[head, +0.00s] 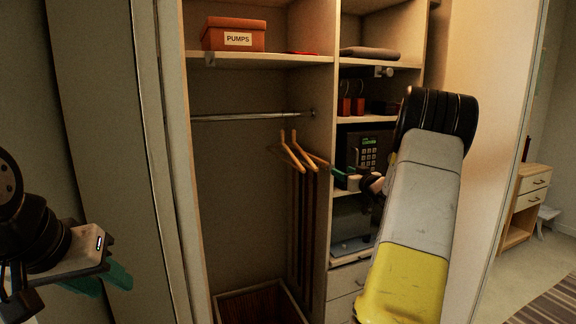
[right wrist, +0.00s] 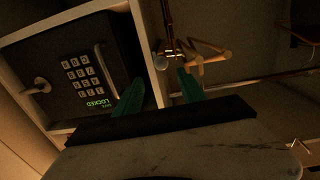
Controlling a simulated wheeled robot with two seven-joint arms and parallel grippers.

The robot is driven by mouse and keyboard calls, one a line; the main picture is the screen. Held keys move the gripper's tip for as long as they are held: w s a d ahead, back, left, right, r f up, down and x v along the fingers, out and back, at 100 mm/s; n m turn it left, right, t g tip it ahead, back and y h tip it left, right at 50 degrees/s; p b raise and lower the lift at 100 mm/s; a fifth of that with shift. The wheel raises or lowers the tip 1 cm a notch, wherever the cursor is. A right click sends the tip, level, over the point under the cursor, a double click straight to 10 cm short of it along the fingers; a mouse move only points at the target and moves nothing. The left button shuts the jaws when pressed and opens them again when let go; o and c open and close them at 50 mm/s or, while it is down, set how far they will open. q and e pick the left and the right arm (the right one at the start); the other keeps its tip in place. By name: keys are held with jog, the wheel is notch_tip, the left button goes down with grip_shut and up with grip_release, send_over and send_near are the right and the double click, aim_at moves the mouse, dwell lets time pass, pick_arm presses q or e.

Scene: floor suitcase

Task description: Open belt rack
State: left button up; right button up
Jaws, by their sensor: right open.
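Long dark brown belts (head: 301,225) hang along the left face of the closet divider, below the wooden hangers. The rack that bears them is mostly hidden behind the hangers and my right gripper. In the right wrist view a small metal fitting (right wrist: 170,54) shows at the divider's edge, likely the rack's front end. My right gripper (head: 344,176) is at the divider's front edge. In the right wrist view its green fingers (right wrist: 160,92) are apart with nothing between them, just short of the fitting. My left gripper (head: 105,279) is low at the far left, away from the closet.
A black safe (head: 368,150) marked LOCKED sits right of the divider (head: 318,90). A PUMPS box (head: 234,34) is on the top shelf. A basket (head: 262,303) stands below.

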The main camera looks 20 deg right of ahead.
aim_at(331, 168)
jog(key=shift+y, duration=0.3)
jog(key=w, duration=0.8)
jog(key=shift+w+a+f, duration=0.3)
jog(key=shift+a+f, duration=0.05)
jog(key=shift+a, duration=0.05)
grip_shut()
dwell(0.8)
